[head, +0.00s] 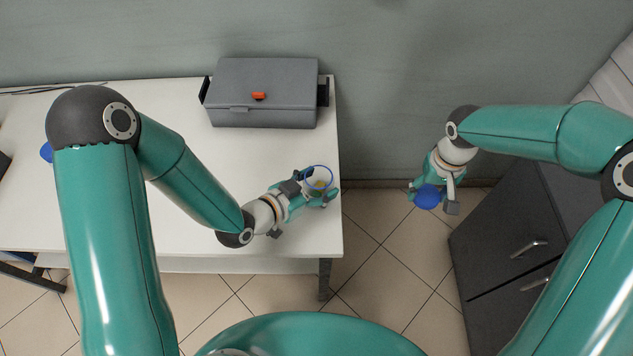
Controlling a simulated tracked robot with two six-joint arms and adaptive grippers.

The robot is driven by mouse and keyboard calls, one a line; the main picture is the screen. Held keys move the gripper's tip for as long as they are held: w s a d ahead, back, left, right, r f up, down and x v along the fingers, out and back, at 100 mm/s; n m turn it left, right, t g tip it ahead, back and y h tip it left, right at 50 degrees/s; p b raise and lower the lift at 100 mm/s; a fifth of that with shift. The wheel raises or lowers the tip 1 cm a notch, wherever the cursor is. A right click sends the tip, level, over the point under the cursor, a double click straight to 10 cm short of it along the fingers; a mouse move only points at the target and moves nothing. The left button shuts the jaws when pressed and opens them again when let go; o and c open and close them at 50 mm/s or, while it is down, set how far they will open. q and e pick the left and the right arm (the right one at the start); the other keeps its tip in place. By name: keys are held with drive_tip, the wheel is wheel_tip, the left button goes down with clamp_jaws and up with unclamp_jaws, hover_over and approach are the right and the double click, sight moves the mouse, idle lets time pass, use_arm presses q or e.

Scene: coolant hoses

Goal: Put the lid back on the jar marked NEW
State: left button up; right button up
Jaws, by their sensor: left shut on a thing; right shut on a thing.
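A clear jar with a blue rim (318,171) and something yellowish inside is at the right end of the white table. Its top looks open, and no marking on it can be read. My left gripper (320,196) is shut on this jar from the left. A round blue lid (427,197) is in my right gripper (434,202), which is shut on it. The lid is held over the floor, to the right of the table edge, clear of the jar.
A blue object (46,152) shows partly behind my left arm. A dark drawer cabinet (510,235) stands at the right. Tiled floor lies between.

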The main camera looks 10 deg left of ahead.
drive_tip(key=w+a+r+n, duration=0.3)
drive_tip(key=a+r, duration=0.5)
drive_tip(key=a, duration=0.3)
drive_tip(key=n, duration=0.3)
approach(320, 165)
drive_tip(key=s, duration=0.3)
drive_tip(key=shift+w+f, duration=0.2)
drive_tip(key=shift+f, duration=2.05)
drive_tip(key=shift+s+r, duration=0.1)
drive_tip(key=shift+f, duration=0.9)
drive_tip(key=shift+f, duration=0.55)
